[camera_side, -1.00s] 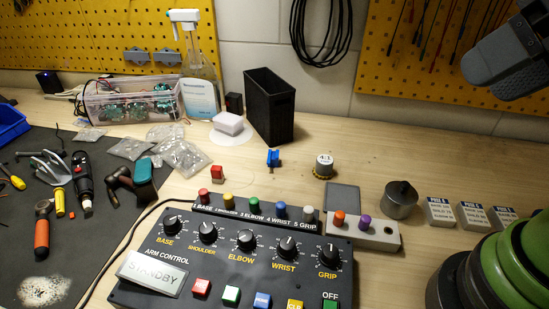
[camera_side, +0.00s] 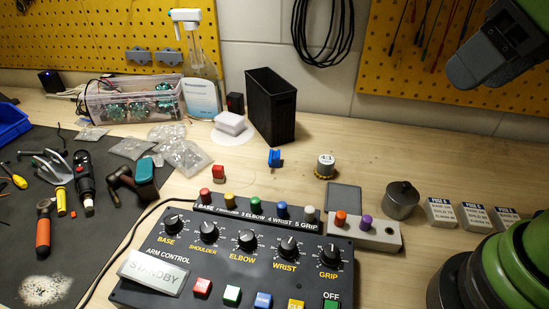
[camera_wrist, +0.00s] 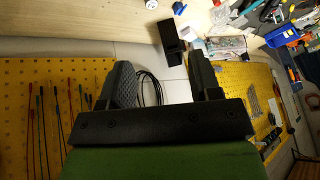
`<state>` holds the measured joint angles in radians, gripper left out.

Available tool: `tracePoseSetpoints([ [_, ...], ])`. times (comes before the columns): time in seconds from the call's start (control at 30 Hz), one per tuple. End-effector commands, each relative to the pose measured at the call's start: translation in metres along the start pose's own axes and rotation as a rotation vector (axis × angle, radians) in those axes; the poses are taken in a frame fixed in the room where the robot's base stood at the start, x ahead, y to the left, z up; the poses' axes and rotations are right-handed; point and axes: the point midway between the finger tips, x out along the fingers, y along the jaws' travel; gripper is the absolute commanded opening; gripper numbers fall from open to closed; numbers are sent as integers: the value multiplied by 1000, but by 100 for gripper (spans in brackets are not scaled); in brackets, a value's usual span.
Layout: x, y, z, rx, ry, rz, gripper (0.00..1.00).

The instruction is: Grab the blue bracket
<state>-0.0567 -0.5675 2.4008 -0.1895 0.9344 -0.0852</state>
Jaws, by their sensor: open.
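The small blue bracket (camera_side: 275,158) stands on the wooden bench in front of a tall black bin in the side view. It also shows as a small blue shape near the top edge of the wrist view (camera_wrist: 179,8). My gripper (camera_side: 456,78) is high at the upper right of the side view, well above and to the right of the bracket. In the wrist view my gripper (camera_wrist: 158,70) has its two dark fingers wide apart with nothing between them.
The black bin (camera_side: 271,108) rises behind the bracket. A white-topped round part (camera_side: 325,166) stands to its right, a red block (camera_side: 218,173) to its left. The control box (camera_side: 235,262) lies in front. Bare bench surrounds the bracket.

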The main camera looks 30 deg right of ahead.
Motion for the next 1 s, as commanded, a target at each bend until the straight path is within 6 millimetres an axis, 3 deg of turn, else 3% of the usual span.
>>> tracePoseSetpoints([
  [0.33, 77, 12, -72, -872, -325, 355, 57],
  [0.6, 168, -12, -119, -1598, -536, 602, 57],
  [0.8, 245, -51, -130, -2128, -650, 786, 57],
  [1.0, 300, -84, -120, -2494, -697, 931, 57],
])
